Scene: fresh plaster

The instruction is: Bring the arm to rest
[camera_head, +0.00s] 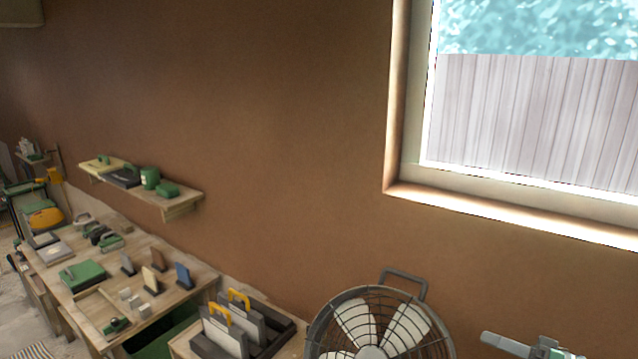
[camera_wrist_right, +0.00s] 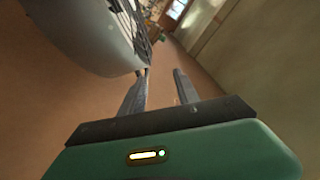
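My right gripper (camera_head: 488,338) shows at the bottom right of the head view, grey fingers with a green and grey body partly cut off by the lower edge. In the right wrist view its two fingers (camera_wrist_right: 162,74) stand apart with nothing between them. The gripper is to the right of the fan (camera_head: 372,326), in front of the brown wall. In the right wrist view, the fan's grey housing (camera_wrist_right: 82,38) and dark grille fill the upper left, close to the left finger in the picture. My left gripper is not in view.
A wooden workbench (camera_head: 199,279) with tools and small blocks stands at left. A wall shelf (camera_head: 184,198) holds green items. A dark rack (camera_head: 277,342) with yellow-handled trowels is left of the fan. A bright window (camera_head: 540,125) is at upper right. Bare wall (camera_head: 290,170) lies between.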

